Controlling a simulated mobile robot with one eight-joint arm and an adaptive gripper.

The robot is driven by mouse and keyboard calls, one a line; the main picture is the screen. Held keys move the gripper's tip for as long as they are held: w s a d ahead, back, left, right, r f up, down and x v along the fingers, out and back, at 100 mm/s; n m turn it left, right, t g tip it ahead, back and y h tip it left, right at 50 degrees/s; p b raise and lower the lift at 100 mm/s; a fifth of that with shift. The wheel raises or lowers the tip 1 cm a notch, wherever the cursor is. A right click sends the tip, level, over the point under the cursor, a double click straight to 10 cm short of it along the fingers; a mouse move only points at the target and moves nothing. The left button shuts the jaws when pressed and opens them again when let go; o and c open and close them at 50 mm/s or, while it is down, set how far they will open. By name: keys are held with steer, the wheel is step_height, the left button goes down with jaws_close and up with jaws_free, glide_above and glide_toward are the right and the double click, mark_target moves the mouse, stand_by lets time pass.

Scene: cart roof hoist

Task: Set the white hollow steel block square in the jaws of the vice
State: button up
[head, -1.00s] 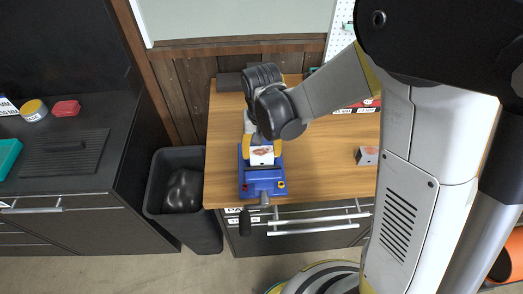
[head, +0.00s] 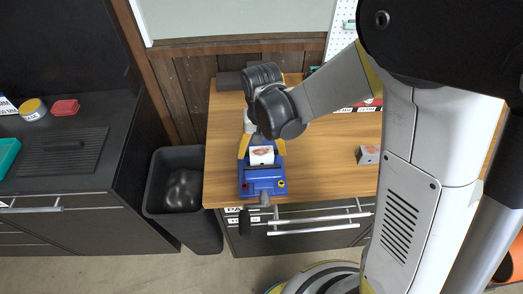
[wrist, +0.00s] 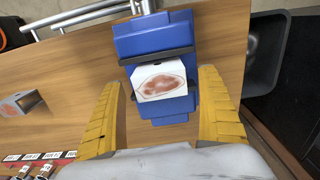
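The blue vice (head: 263,180) stands at the front left of the wooden bench, its handle over the front edge. A white block (head: 262,156) with a reddish-brown picture sits between its dark jaws. In the wrist view the block (wrist: 160,83) lies roughly in line with the jaws (wrist: 155,56); I cannot tell whether both jaws touch it or whether it is hollow. My gripper (head: 261,146) is open, its yellow fingers apart on either side of the block, with clear gaps in the wrist view (wrist: 162,80). It holds nothing.
A second block (head: 368,155) with a similar picture and a grey side lies on the bench to the right. A black bin (head: 183,197) stands left of the bench. Labels and a red item lie at the back right. The bench middle (head: 320,165) is clear.

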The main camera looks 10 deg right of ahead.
step_height(320, 180, up, 12)
steer(key=s+d+f+t+b, duration=0.7)
steer(key=s+d+b, duration=0.3)
steer(key=d+b, duration=0.3)
steer(key=shift+s+d+f+b, duration=0.25)
steer(key=shift+s+f+b, duration=0.25)
steer(key=shift+f, duration=0.4)
steer(key=shift+w, duration=0.1)
